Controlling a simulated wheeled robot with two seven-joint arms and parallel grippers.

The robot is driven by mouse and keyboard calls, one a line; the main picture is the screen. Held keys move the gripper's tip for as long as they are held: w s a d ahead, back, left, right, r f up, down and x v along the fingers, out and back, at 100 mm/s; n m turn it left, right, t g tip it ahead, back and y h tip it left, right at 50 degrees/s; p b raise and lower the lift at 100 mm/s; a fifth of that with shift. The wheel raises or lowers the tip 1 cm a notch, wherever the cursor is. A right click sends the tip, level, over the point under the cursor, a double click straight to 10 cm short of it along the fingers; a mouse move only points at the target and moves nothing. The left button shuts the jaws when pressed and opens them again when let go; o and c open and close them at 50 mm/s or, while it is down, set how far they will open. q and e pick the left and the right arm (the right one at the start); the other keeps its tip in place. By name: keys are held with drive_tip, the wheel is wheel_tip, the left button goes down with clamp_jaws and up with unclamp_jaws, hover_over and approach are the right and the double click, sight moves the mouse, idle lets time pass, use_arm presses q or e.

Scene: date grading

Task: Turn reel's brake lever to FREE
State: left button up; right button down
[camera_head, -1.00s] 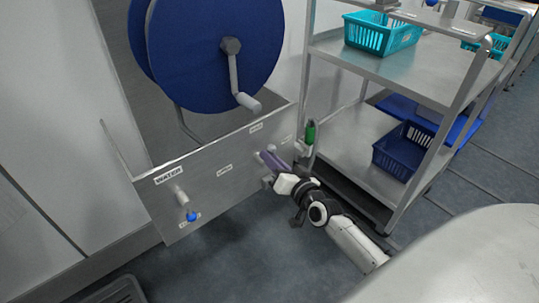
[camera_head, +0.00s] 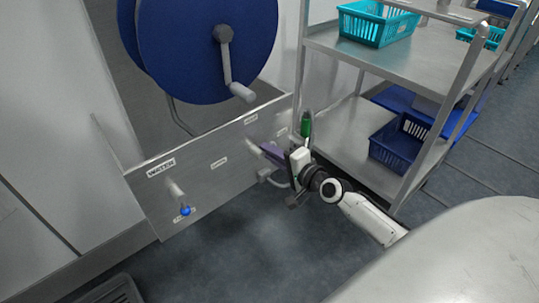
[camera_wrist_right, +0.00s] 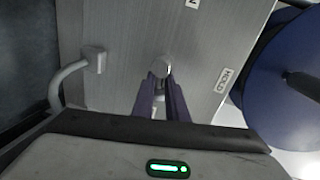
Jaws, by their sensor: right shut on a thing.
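The blue reel (camera_head: 190,50) with its crank stands above a grey metal panel (camera_head: 205,185); its edge also shows in the right wrist view (camera_wrist_right: 275,75). My right gripper (camera_head: 268,150) reaches the panel's right part with its purple fingers. In the right wrist view, the fingers (camera_wrist_right: 160,92) are closed at a round metal pivot, which I take as the brake lever (camera_wrist_right: 162,67). The lever's arm is mostly hidden between the fingers, so its direction is unclear. A HOLD label (camera_wrist_right: 224,80) is to the right of the pivot. My left gripper is out of view.
A blue tap (camera_head: 186,211) below a WATER label (camera_head: 161,168) is on the panel's left. A curved metal fitting (camera_wrist_right: 68,75) sits beside the pivot. A green handle (camera_head: 306,124) is close behind my gripper.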

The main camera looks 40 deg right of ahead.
drive_tip(key=shift+w+d+m+b, duration=0.1)
drive_tip(key=shift+d+m+b, duration=0.2)
drive_tip(key=shift+d+m, duration=0.3)
drive_tip(key=shift+a, duration=0.1)
drive_tip(key=c, duration=1.8)
unclamp_jaws()
drive_tip(key=shift+f, duration=0.15)
drive_tip(key=shift+o, duration=0.6)
drive_tip(key=shift+a, duration=0.1)
drive_tip(key=shift+a, duration=0.1)
drive_tip(key=v, duration=1)
drive_tip(key=shift+s+p, duration=0.2)
drive_tip(key=shift+p, duration=0.15)
